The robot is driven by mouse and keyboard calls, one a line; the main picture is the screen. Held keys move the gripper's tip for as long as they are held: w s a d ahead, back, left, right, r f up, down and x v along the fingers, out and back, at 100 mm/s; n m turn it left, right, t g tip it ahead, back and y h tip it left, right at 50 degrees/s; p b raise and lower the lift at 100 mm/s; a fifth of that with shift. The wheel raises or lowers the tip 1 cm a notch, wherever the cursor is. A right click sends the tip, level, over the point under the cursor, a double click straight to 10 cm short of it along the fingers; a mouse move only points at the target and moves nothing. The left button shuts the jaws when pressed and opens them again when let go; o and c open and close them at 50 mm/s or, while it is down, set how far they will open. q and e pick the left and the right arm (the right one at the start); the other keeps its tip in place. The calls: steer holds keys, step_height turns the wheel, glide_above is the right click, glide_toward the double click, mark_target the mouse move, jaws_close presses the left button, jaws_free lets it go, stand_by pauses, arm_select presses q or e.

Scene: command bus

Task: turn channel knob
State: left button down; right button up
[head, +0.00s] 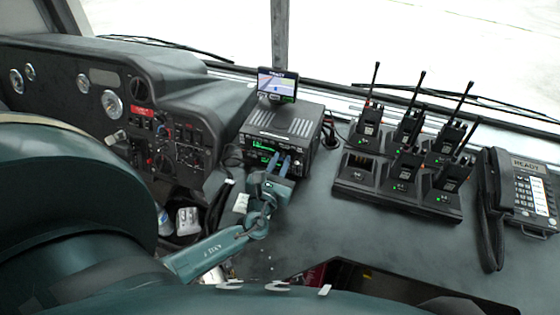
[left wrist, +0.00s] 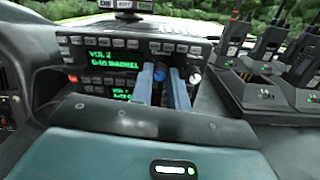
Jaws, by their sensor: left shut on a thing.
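The radio (head: 262,142) is a black box on the dash with green lit displays and rows of buttons on its front. In the left wrist view its upper display (left wrist: 112,67) reads "VOL 2" with a second line below it. My left gripper (head: 277,163) is at the right part of the radio's front. In the left wrist view its two blue fingers (left wrist: 162,86) are shut on a blue-marked knob (left wrist: 159,74), which is partly hidden between them. A paler knob (left wrist: 195,79) is just right of the right finger. My right gripper is not in view.
A small screen (head: 277,86) stands on top of the radio. A rack of several handheld radios (head: 357,191) stands to the right, with a desk phone (head: 528,196) beyond it. The driver's dashboard (head: 150,110) is at left. Bare console lies in front of the rack.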

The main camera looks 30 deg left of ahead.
arm_select(q)
steer(key=m, duration=0.3)
steer(key=shift+p, duration=0.3)
steer(key=m, duration=0.3)
steer(key=shift+m+h, duration=0.3)
steer(key=shift+m, duration=0.1)
steer(key=m, duration=0.6)
steer(key=shift+a+m, duration=0.1)
steer(key=shift+m, duration=0.2)
steer(key=m, duration=0.5)
steer(key=shift+s+m+h, duration=0.1)
steer(key=shift+m+h, duration=0.2)
steer(key=shift+h, duration=0.1)
steer(key=m, duration=0.4)
steer(key=shift+m, duration=0.3)
steer(key=c, duration=1.3)
jaws_free()
steer(key=shift+r, duration=0.1)
steer(key=shift+c, duration=0.2)
